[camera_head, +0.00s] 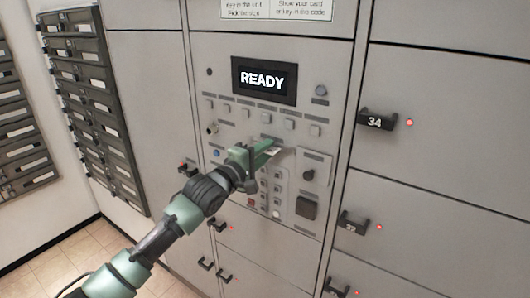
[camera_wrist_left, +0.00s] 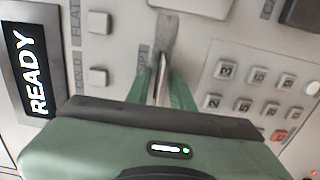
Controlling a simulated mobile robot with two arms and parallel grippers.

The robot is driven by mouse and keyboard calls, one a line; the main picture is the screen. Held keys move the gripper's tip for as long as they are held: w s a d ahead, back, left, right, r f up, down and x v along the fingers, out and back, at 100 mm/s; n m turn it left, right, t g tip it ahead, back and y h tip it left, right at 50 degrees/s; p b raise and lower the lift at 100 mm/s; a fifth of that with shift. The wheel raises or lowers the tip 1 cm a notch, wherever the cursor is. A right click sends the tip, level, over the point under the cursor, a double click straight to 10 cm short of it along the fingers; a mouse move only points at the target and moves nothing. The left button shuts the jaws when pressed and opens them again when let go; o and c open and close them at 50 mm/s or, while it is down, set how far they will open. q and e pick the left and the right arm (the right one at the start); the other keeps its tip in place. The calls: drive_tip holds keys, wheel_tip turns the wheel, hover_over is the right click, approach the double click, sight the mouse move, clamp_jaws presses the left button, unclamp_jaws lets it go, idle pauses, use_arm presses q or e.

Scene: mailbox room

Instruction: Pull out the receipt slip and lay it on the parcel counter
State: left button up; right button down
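My left gripper (camera_head: 268,152) reaches the grey control panel (camera_head: 228,112), its green fingers pointing at the area below the button row. A small pale slip (camera_head: 273,151) shows by the fingertips in the head view, partly hidden by them. In the left wrist view a narrow greyish strip (camera_wrist_left: 166,42), apparently the slip, runs down from the panel between the two green fingers (camera_wrist_left: 163,88). The fingers stand on either side with a gap; contact with the strip cannot be made out. The parcel counter is not seen. My right gripper is not in view.
A lit READY screen (camera_head: 264,80) is above the gripper. Locker handles, such as number 34 (camera_head: 378,120), stick out at right. Mailboxes (camera_head: 95,100) line the left wall.

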use_arm(q)
drive_tip(key=shift+c, duration=0.3)
clamp_jaws()
drive_tip(key=shift+s, duration=0.1)
drive_tip(key=p+v, duration=0.5)
drive_tip(key=v, duration=0.4)
drive_tip(key=shift+p, duration=0.4)
